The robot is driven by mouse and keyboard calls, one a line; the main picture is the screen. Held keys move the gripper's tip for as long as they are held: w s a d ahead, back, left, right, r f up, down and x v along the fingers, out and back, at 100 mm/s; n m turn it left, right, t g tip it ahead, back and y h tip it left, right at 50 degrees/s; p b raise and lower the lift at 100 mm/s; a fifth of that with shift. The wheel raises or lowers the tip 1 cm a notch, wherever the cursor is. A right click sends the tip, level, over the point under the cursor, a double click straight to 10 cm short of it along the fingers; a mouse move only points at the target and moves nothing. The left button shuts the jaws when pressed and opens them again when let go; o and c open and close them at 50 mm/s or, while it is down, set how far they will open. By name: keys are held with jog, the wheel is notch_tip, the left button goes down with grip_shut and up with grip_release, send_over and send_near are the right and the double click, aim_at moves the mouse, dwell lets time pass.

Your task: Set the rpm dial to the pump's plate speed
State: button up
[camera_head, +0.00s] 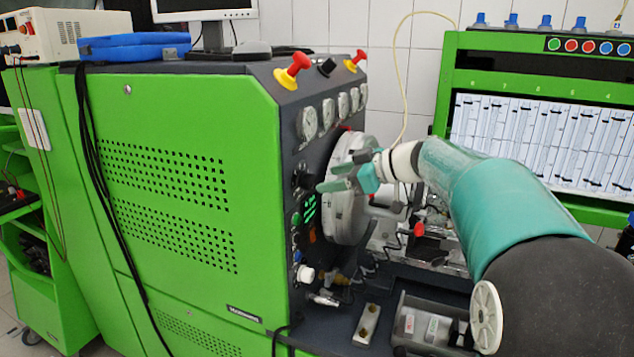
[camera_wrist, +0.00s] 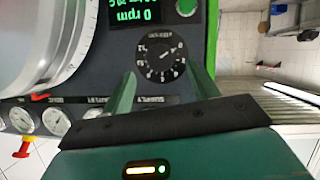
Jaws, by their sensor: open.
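The rpm dial (camera_wrist: 161,60) is a round black knob with a pale numbered scale, set in the dark panel. The picture is upside down there, and the pointer's exact setting is too small to read. In the head view the dial (camera_head: 302,176) is a dark knob on the narrow panel. My gripper (camera_wrist: 163,84) is open, its green fingers on either side of the dial's lower part in the picture; contact cannot be told. In the head view my gripper (camera_head: 328,177) points at the panel. The green display (camera_wrist: 135,10) reads 0 rpm. I can read no pump plate.
A large round metal disc (camera_head: 347,190) stands close beside my gripper. Several gauges (camera_head: 307,123) and red-yellow knobs (camera_head: 293,68) sit above. A white knob (camera_head: 305,274) and a metal tray (camera_head: 430,325) are below. A green bench (camera_head: 440,85) stands at right.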

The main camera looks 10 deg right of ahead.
aim_at(314, 182)
jog(key=x, duration=0.5)
jog(key=shift+c, duration=0.4)
jog(key=c, duration=0.9)
